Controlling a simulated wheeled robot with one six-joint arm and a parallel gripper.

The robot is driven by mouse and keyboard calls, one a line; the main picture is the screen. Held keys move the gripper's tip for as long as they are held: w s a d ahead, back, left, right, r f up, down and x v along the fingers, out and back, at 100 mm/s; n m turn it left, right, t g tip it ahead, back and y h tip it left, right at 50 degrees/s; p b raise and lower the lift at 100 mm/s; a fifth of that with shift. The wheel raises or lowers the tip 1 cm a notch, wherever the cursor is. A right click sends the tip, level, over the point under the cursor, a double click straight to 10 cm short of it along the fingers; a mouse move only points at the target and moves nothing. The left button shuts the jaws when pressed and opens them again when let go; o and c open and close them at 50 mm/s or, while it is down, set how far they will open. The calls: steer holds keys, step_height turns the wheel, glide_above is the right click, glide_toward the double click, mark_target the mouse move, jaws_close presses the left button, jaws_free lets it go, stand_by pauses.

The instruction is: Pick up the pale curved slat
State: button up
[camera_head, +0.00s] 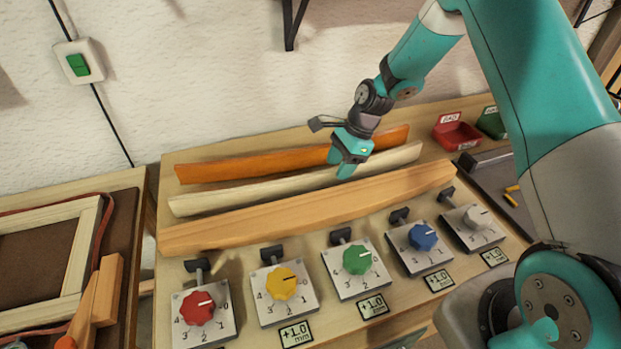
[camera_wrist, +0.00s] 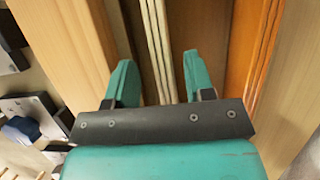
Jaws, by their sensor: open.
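The pale curved slat (camera_head: 245,193) lies lengthwise on the wooden bench, between an orange slat (camera_head: 230,166) behind it and a light-brown wooden slat (camera_head: 290,217) in front. My gripper (camera_head: 346,168) is over the right part of the pale slat, pointing down. In the wrist view the fingers of my gripper (camera_wrist: 159,82) are apart, and the pale slat (camera_wrist: 156,40) runs between them. I see no contact between fingers and slat. How far the fingertips are above the bench is hard to tell.
Several dial boxes, among them red (camera_head: 197,307), yellow (camera_head: 282,283) and green (camera_head: 357,260), line the bench front. A red bin (camera_head: 457,135) stands at the back right. The orange slat (camera_wrist: 248,60) and brown slat (camera_wrist: 65,50) flank the fingers closely.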

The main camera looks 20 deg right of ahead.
mark_target(332, 177)
steer(key=shift+p+x, duration=0.5)
steer(key=shift+x, duration=1.6)
steer(key=shift+w, duration=0.15)
jaws_close()
